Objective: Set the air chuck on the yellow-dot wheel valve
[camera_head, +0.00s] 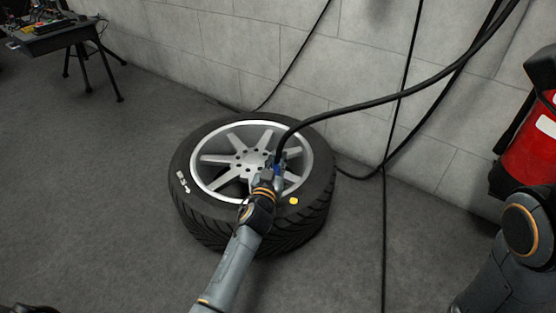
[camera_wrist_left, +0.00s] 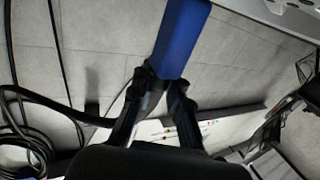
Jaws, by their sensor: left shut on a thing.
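The wheel (camera_head: 182,210) lies flat on the floor by the wall, with a silver spoked rim and a black tyre. A yellow dot (camera_head: 293,201) marks the near right of its sidewall. My left gripper (camera_head: 275,174) is over the right part of the rim, shut on the air chuck (camera_head: 279,166). The chuck's blue body also shows between the fingers in the left wrist view (camera_wrist_left: 183,38). A black hose runs from the chuck up to the right. The valve is hidden, and I cannot tell whether the chuck touches it.
A red fire extinguisher (camera_head: 530,150) stands at the right by the block wall. Black hoses (camera_head: 386,200) hang down the wall behind the wheel. A dark table (camera_head: 50,38) with tools is at the far left. The floor left of the wheel is clear.

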